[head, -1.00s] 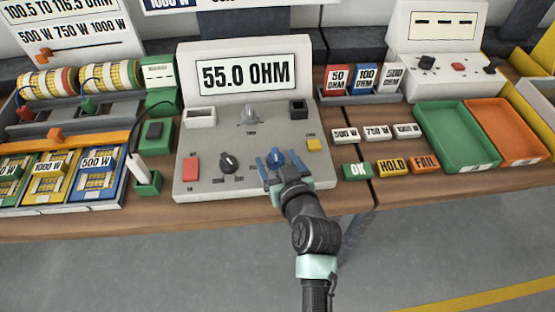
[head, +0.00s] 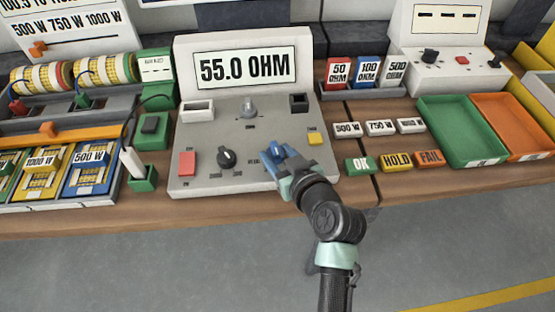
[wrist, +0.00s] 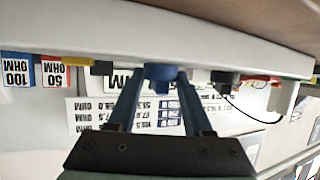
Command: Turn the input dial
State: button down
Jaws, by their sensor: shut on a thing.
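The grey console (head: 205,150) carries a screen (head: 247,67) reading 55.0 OHM. A blue dial (head: 277,150) sits at its front right, partly hidden by the fingers. My gripper (head: 281,160) is shut on the blue dial, reaching from the front edge. In the wrist view the blue dial (wrist: 161,75) shows between the two blue fingertips. A black dial (head: 226,158) stands left of it, and a grey knob (head: 249,107) stands behind. The dial's pointer setting cannot be read.
A red button (head: 187,163) and a yellow button (head: 315,138) are also on the console. OK, HOLD and FAIL blocks (head: 397,162) lie close to the right. A green tray (head: 455,140) is farther right. Open floor lies in front.

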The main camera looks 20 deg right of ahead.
jog(key=n+y+b, duration=0.3)
jog(key=b, duration=0.1)
jog(key=shift+w+d+f+g+y, duration=0.1)
jog(key=shift+d+f+g+y, duration=0.1)
jog(key=shift+d+g+y, duration=0.15)
jog(key=shift+r+n+g+y+b, duration=0.15)
jog(key=shift+n+g+y+b, duration=0.6)
jog(key=shift+n+y+b, duration=0.8)
jog(key=shift+c, duration=1.6)
grip_release()
jog(key=v, duration=1.3)
jog(key=shift+d+p, duration=0.2)
jog(key=shift+p, duration=0.1)
jog(key=shift+w, duration=0.1)
